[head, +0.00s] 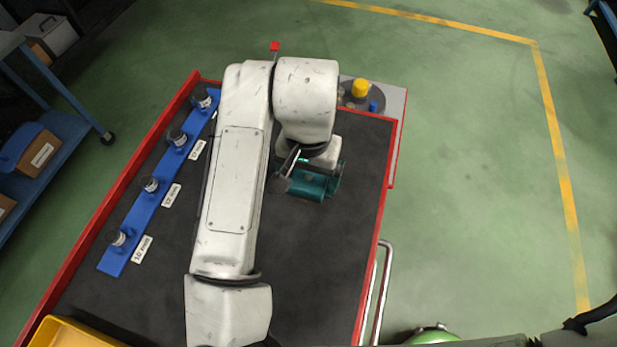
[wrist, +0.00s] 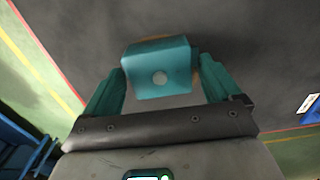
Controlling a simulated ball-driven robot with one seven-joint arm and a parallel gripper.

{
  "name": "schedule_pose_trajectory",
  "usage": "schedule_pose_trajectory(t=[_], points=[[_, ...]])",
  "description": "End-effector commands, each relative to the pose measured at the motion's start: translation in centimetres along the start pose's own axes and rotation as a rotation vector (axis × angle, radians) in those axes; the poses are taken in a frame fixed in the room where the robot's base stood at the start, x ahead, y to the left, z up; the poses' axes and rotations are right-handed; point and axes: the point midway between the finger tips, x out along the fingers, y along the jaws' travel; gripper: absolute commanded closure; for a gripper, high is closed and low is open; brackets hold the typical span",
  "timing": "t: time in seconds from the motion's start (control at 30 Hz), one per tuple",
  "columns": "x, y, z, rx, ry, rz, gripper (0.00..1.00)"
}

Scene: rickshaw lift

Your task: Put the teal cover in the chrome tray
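The teal cover (wrist: 158,68) is a small bent piece with a round hole in its face. In the wrist view it sits between the fingertips of my gripper (wrist: 161,72), whose fingers are also teal. A tan patch shows between the cover and the right finger, and the left finger comes close to the cover's left edge. I cannot tell whether the fingers press on it. In the head view my gripper (head: 308,180) is low over the dark cart top, right of my arm, and the cover blends with the fingers. I cannot pick out a chrome tray.
A blue strip (head: 160,195) with several dark-capped pieces and white labels lies along the cart's left side. A yellow bin (head: 75,333) is at the bottom left. A yellow knob (head: 360,88) and a blue piece (head: 373,106) stand beyond. The dark cart top (head: 325,250) is clear at right.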

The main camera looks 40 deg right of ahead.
Motion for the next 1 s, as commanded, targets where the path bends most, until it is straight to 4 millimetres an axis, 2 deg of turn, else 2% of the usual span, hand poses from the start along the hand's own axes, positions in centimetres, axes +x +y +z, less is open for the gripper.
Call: schedule_pose_trajectory(t=[0.07, 0.57, 0.83, 1.0], points=[[0.0, 0.0, 0.0, 0.0, 0.0, 0.0, 0.17], [-0.1, 0.0, 0.0, 0.0, 0.0, -0.001, 0.65], [-0.3, 0.0, 0.0, 0.0, 0.001, -0.001, 0.65], [-1.7, -0.1, 0.0, 0.0, 0.001, -0.002, 0.65]])
